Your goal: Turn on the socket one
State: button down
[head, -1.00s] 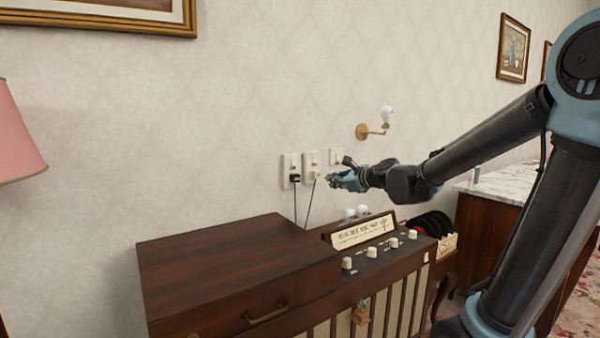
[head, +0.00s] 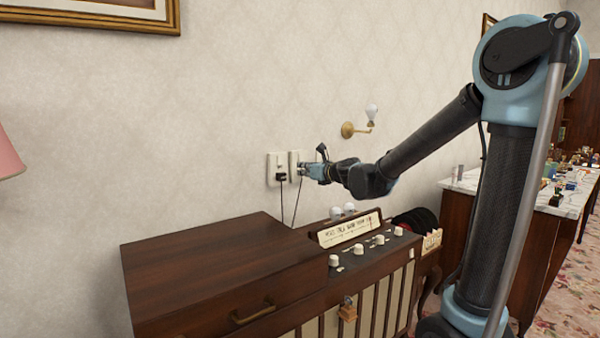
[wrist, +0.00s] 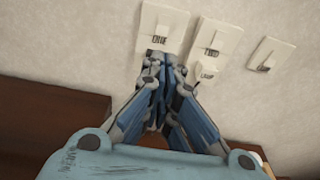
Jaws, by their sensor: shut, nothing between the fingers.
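Three pale plates are on the wall. The left plate (head: 273,165) holds a black plug (head: 281,174) with a cord; its dark switch (wrist: 159,40) shows in the wrist view. The middle plate (head: 294,158) shows in the wrist view with a switch (wrist: 212,50) and a white plug (wrist: 206,72). The right plate (wrist: 268,56) has a switch and is hidden in the head view. My gripper (head: 301,171) is shut and empty at the middle plate in the head view. In the wrist view its tips (wrist: 165,76) overlap the left plate's lower part. Contact and which socket is one cannot be told.
A brown wooden cabinet (head: 200,260) with a knobbed radio panel (head: 365,248) stands below the sockets. A brass wall lamp (head: 350,129) is above right. A marble-topped counter (head: 510,195) stands at the right. The wall above the sockets is clear.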

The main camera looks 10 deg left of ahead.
aim_at(280, 167)
jog(key=x, duration=1.2)
jog(key=shift+w+a, duration=0.15)
jog(key=shift+w, duration=0.1)
jog(key=shift+w+a+f, duration=0.15)
jog(key=shift+w+a, duration=0.1)
jog(key=shift+d, duration=0.1)
jog(key=s+d+f, duration=0.2)
jog(key=s+d, duration=0.7)
jog(key=d, duration=0.1)
jog(key=shift+d, duration=0.25)
jog(key=shift+d, duration=0.1)
